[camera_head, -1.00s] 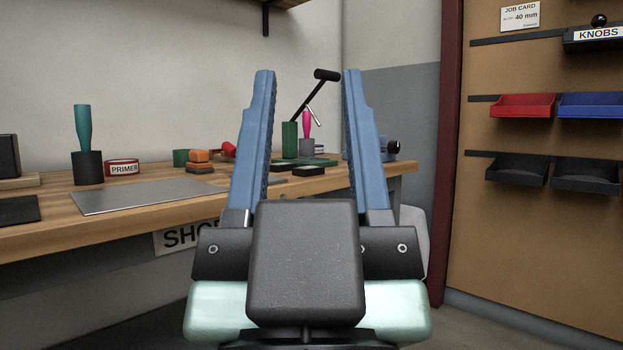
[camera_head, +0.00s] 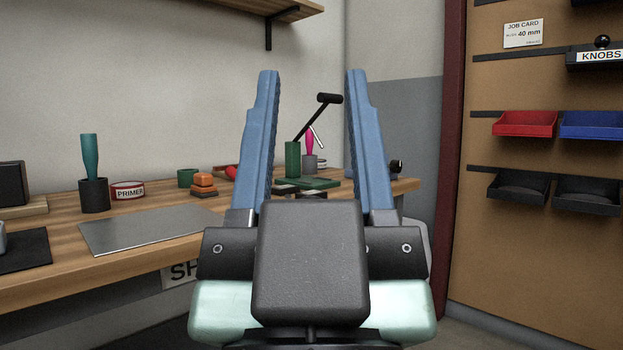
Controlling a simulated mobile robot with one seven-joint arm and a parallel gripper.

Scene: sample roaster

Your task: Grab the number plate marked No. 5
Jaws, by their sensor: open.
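My gripper (camera_head: 312,73) is open in the middle of the head view, its two blue fingers pointing up and away with nothing between them that they touch. It is in front of the right part of the wooden workbench (camera_head: 60,272). I see no number plate marked No. 5 in the view. The fingers and the dark gripper body hide part of the bench and the floor.
A pegboard (camera_head: 520,240) with red (camera_head: 525,124), blue and black bins stands right.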

